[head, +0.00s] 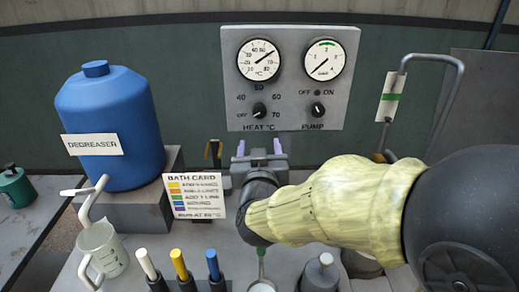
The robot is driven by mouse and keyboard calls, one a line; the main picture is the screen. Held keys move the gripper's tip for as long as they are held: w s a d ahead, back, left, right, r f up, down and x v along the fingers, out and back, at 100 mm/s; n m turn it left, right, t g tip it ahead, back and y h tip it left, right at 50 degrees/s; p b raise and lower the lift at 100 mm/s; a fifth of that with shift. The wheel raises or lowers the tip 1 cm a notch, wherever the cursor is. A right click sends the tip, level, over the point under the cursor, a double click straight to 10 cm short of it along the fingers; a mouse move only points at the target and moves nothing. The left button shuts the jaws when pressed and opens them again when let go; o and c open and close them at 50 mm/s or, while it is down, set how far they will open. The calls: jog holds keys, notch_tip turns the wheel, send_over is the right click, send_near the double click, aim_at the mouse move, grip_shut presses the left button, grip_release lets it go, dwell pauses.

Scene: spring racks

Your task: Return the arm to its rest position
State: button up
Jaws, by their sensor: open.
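My gripper (259,148) is in the middle of the head view, in front of the wall and just below the grey control panel (290,80). Its two fingers point away from me and stand apart, with nothing visible between them. My arm reaches in from the right, with a pale yellow cover on it. The arm hides part of the bench behind and below it.
A blue degreaser jug (112,125) stands on a grey block at left, above a measuring jug (104,248). A bath card (194,197) stands left of my gripper. White, yellow (179,264) and blue handles stand in front. A bent pipe (458,95) rises at right.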

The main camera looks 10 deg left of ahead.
jog(key=shift+r, duration=0.1)
notch_tip(320, 180, up, 10)
jog(key=p, duration=1)
